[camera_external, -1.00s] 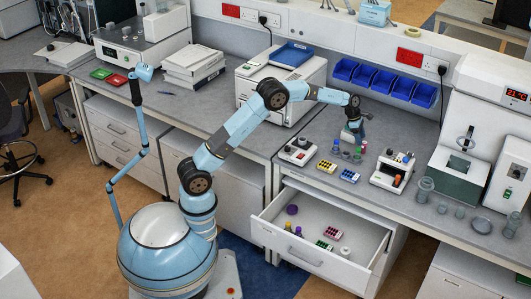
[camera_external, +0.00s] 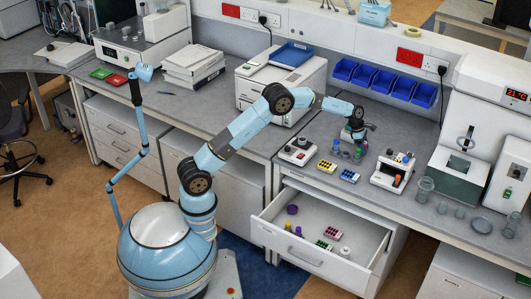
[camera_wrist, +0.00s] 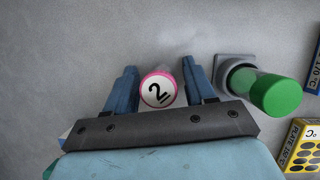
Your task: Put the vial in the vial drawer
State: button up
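A small round white-topped vial (camera_wrist: 158,90) with a pink rim and the figure 2 stands between the fingers of my gripper (camera_wrist: 162,88) in the wrist view. Narrow gaps show between it and the fingers, so my gripper is open around it. In the outside view my gripper (camera_external: 352,137) is low over the bench, and the vial there is too small to make out. The open drawer (camera_external: 270,210) below the bench holds several small things, among them a purple-capped one (camera_external: 292,209) and a pink plate (camera_external: 333,233).
A green-capped tube (camera_wrist: 275,95) leans beside my right finger in the wrist view. A yellow block (camera_external: 326,166), a blue block (camera_external: 349,176) and a white device (camera_external: 299,151) stand near the bench's front edge. Another white device (camera_external: 393,171) stands to the right.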

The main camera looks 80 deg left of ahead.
jog(key=c, duration=1)
jog(key=shift+o, duration=0.2)
jog(key=shift+r, duration=0.1)
